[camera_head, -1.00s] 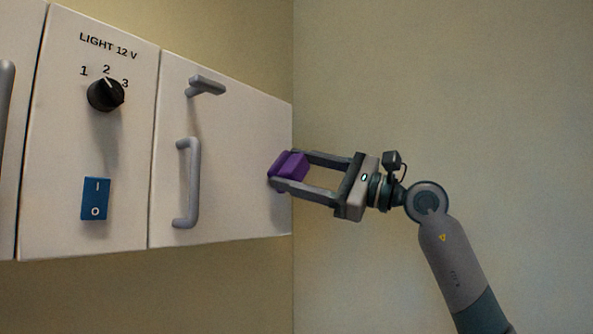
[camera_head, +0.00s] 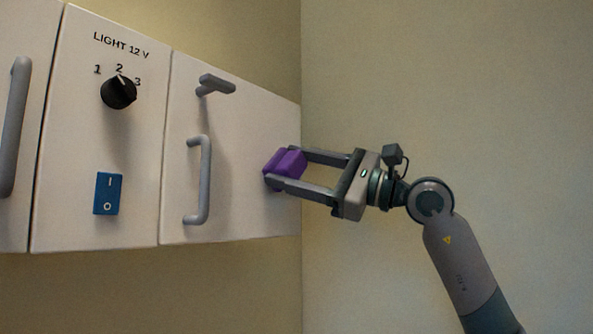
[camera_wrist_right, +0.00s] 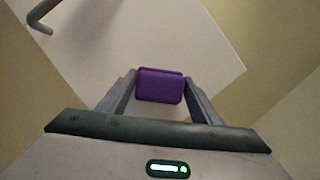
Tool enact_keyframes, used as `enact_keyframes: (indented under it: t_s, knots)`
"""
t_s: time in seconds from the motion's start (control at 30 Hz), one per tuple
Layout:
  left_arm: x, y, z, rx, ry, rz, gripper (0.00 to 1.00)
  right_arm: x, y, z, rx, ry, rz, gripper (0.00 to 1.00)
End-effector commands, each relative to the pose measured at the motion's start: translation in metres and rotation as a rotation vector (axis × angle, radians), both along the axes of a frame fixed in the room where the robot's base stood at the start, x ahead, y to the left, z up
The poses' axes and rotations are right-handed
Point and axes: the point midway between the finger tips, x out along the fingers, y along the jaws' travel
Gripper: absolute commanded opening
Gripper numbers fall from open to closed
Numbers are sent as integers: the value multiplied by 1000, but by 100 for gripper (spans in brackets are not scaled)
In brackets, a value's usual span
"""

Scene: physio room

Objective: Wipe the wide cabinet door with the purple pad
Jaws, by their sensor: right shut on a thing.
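The wide cabinet door (camera_head: 235,140) is a pale panel at the right end of the wall cabinet, with a grey upright handle (camera_head: 203,180) and a small grey latch (camera_head: 215,84). My right gripper (camera_head: 285,166) is shut on the purple pad (camera_head: 284,160), a small block, over the right part of the door near its edge. In the right wrist view the pad (camera_wrist_right: 160,86) sits between the fingertips with the door (camera_wrist_right: 150,35) behind it. The pad is at or very near the door face; contact is hard to tell. My left gripper is not in view.
Left of the door is a panel with a black knob (camera_head: 118,92), a blue rocker switch (camera_head: 108,194) and "LIGHT 12 V" lettering. Another handle (camera_head: 15,125) stands at the far left. Right of the cabinet is bare wall (camera_head: 480,80).

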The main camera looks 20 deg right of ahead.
Motion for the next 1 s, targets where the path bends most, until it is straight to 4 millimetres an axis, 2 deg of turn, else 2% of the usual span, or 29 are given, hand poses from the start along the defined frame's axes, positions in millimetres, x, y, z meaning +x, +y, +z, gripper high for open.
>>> enact_keyframes:
  t_s: [0.27,0.8,1.0]
  knots:
    - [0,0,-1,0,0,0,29,-1,2,-1,-1,0,0,40]
    - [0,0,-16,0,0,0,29,-19,31,-1,-1,0,0,40]
    - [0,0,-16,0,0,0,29,-21,33,0,-1,0,1,40]
